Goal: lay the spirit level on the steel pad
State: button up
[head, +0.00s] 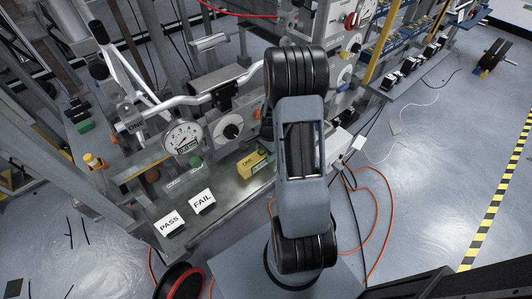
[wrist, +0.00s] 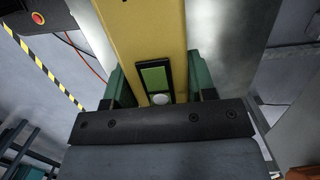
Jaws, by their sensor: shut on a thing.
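My gripper (wrist: 155,88) shows in the wrist view with its two dark green fingers on either side of a yellow bar, the spirit level (wrist: 145,30). It is shut on the level. The level has a green vial window and a pale round spot near the gripper, and its far end runs out of the top of the picture. In the head view my arm hides the gripper and the level. A bare grey metal surface (wrist: 222,35) lies beyond the level in the wrist view; I cannot tell whether it is the steel pad.
A bent white handlebar frame (head: 190,100) spans above. Orange cable (head: 376,215) lies on the floor at right.

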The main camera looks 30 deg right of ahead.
jog(key=o, duration=0.7)
jog(key=shift+f, duration=0.15)
jog(key=o, duration=0.4)
